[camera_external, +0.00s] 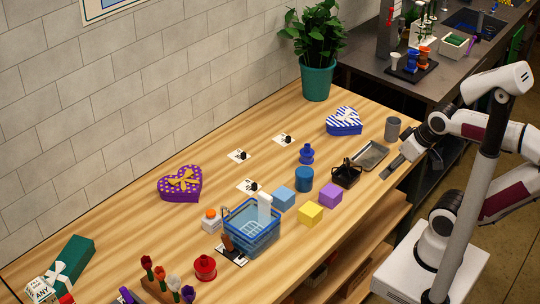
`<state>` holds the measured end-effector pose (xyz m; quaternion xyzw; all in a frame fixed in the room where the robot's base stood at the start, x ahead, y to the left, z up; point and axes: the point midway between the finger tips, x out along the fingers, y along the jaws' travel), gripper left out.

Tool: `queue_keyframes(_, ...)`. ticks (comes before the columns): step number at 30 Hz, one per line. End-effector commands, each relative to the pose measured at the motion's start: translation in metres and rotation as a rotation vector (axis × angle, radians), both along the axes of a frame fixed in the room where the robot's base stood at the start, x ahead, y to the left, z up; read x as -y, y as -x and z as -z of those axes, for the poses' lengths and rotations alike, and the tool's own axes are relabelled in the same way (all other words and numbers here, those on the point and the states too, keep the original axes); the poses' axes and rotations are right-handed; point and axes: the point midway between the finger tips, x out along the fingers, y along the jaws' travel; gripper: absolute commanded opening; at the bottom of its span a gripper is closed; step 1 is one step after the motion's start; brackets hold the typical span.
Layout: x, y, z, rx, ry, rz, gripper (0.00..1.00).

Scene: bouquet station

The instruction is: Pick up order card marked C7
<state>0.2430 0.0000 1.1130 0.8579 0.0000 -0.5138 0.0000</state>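Several white cards with small black objects on them lie on the wooden table: one at the back (283,139), one left of it (238,155), one nearer the middle (249,187), and one partly hidden by the blue basket (235,258). Their markings are too small to read, so I cannot tell which is C7. My gripper (391,169) is at the table's right edge, beside the grey metal tray, well to the right of all the cards. I see nothing held in it, but its finger opening is not clear.
The blue basket (262,239) stands near the front edge. Yellow (311,213), purple (330,195) and light blue (284,198) blocks, a blue cylinder (304,179), a black holder (346,174) and the metal tray (370,155) lie between my gripper and the cards. Heart boxes (180,184) flank the cards.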

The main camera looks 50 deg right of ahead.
Motion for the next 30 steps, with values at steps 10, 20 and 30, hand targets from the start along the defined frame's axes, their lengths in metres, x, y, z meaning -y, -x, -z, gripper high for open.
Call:
queue_keyframes(10, -0.003, -0.013, -0.002, 0.014, -0.039, 0.052, 0.32)
queue_keyframes(20, -0.016, -0.075, -0.010, 0.074, -0.233, 0.308, 0.32)
queue_keyframes(30, -0.031, -0.152, -0.013, 0.136, -0.496, 0.625, 0.32)
